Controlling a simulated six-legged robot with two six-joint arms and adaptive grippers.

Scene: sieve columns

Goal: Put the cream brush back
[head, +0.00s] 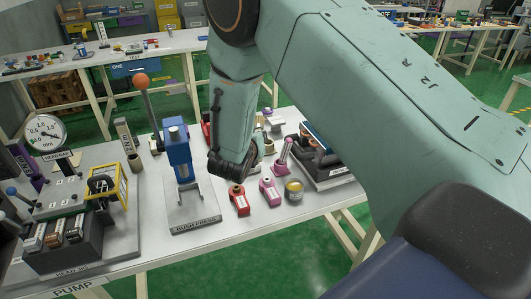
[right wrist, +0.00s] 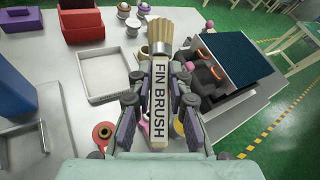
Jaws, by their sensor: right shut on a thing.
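The cream brush (right wrist: 160,105) fills the middle of the right wrist view. My right gripper (right wrist: 158,82) is shut on the handle, one finger on each side, bristles pointing away from the wrist. In the head view my right gripper (head: 236,166) hangs over the table to the right of the blue press; the arm hides most of the brush there. My left gripper is not in view.
A shallow empty grey tray (right wrist: 84,95) lies left of the brush in the right wrist view. A blue-topped rack (right wrist: 236,58) stands to the right. The blue press (head: 179,158), a red piece (head: 239,201), a pink piece (head: 269,192) and a yellowish tin (head: 294,190) are nearby.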

